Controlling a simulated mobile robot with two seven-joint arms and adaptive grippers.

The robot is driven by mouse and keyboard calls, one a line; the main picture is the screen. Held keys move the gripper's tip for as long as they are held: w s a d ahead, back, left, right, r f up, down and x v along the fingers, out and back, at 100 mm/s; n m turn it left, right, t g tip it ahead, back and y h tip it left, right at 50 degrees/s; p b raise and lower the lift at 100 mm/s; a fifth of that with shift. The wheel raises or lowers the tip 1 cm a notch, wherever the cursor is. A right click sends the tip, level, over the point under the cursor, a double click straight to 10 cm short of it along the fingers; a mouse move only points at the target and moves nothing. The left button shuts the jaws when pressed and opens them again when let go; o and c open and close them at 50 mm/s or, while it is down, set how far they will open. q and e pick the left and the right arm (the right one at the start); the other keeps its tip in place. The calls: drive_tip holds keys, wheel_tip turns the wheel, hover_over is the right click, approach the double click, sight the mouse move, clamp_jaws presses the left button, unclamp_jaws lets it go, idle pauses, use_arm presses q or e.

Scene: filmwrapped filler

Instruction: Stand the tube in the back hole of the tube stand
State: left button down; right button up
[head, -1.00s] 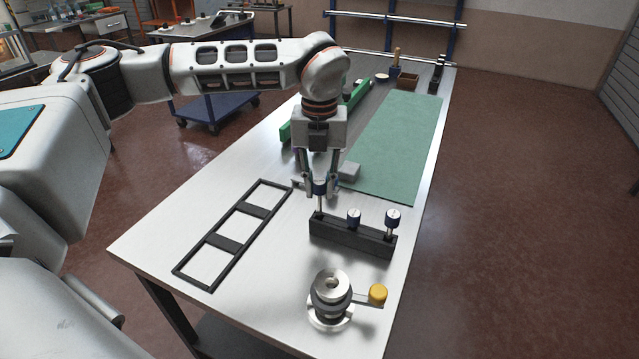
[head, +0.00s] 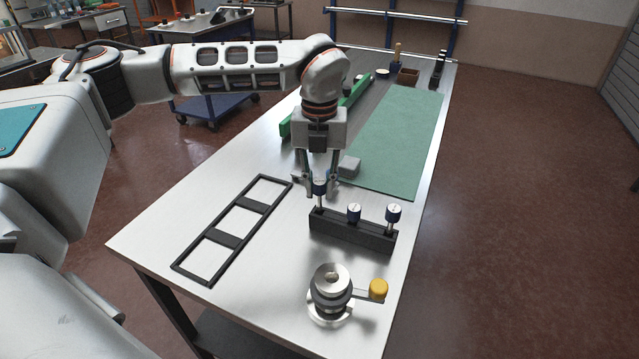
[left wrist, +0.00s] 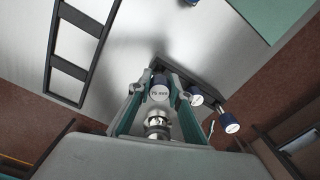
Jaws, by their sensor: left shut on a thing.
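The tube is a thin metal shaft with a blue cap (head: 319,189). My left gripper (head: 321,191) is shut on its capped top and holds it upright at the far left end of the dark tube stand (head: 350,238). The shaft's lower end meets the stand's top there; how deep it sits in the back hole I cannot tell. In the left wrist view the cap (left wrist: 159,91), lettered "75 mm", is between the two fingertips. Two other blue-capped tubes, a middle one (head: 354,212) and a near one (head: 393,213), stand in the stand. My right gripper is not in view.
A black frame with three openings (head: 228,240) lies left of the stand. A metal round fixture with a yellow knob (head: 378,289) stands in front. A small grey block (head: 349,166) and a green mat (head: 395,140) lie behind. Bare table surrounds the stand's left side.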

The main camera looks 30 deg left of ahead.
use_arm(q)
drive_tip(key=shift+f, duration=0.65)
drive_tip(key=shift+f+b, duration=0.55)
drive_tip(key=shift+f, duration=0.2)
drive_tip(key=c, duration=1.8)
unclamp_jaws()
drive_tip(key=shift+o, duration=0.2)
wheel_tip(320, 180, up, 12)
drive_tip(key=shift+r, duration=0.1)
